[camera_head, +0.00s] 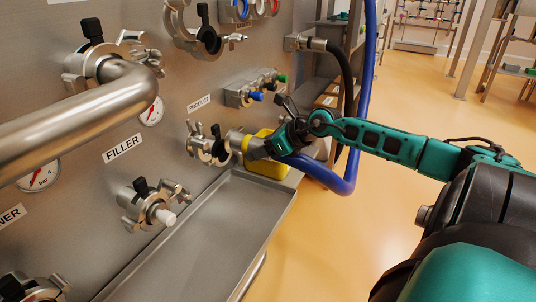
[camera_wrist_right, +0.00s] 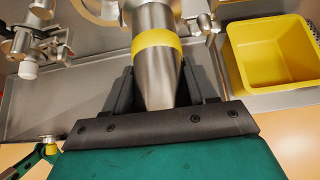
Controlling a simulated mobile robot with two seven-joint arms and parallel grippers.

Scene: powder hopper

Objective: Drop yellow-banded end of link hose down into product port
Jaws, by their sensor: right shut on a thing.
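The metal end of the link hose (camera_head: 235,139) is held level in front of the panel. Its yellow band (camera_wrist_right: 157,40) shows clearly in the right wrist view. My right gripper (camera_head: 262,147) is shut on this metal end just behind the band; the fingers (camera_wrist_right: 160,85) lie on both sides of it. The blue hose (camera_head: 335,184) hangs in a loop behind the gripper. The product port (camera_head: 208,148), with an open clamp, is on the panel below the PRODUCT label, just left of the hose end. Whether the two touch cannot be told.
A yellow bin (camera_wrist_right: 268,55) stands right beside and below the held end. A grey metal tray (camera_head: 215,225) runs along the panel below the ports. The filler port (camera_head: 155,207) with its clamp is nearer. Open floor (camera_head: 330,255) lies to the right.

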